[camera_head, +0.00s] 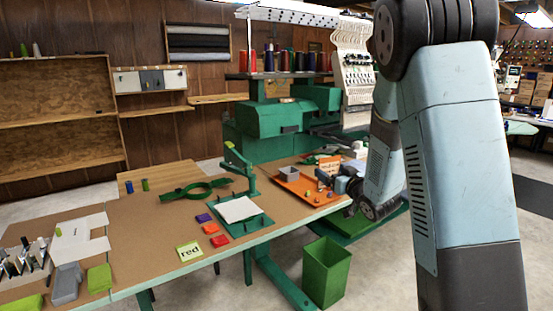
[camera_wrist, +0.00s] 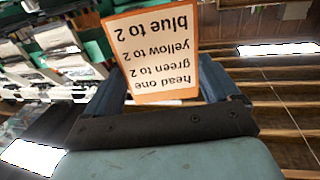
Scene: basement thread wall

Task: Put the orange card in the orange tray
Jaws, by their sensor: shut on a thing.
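An orange-bordered card (camera_wrist: 150,55) with printed lines about green, yellow and blue stands between my fingers in the wrist view, its text upside down. The card also shows in the head view (camera_head: 330,164), upright above the tray's far right part. My gripper (camera_head: 327,178) is shut on the card; in the wrist view its fingers (camera_wrist: 160,92) are at the card's sides. The orange tray (camera_head: 302,190) lies on the right end of the table, below and left of my gripper.
A grey box (camera_head: 288,174) and several small pegs are in the tray. A green hoop frame (camera_head: 238,226) with a white sheet stands left of it. A green bin (camera_head: 326,272) stands on the floor; the embroidery machine (camera_head: 270,130) is behind.

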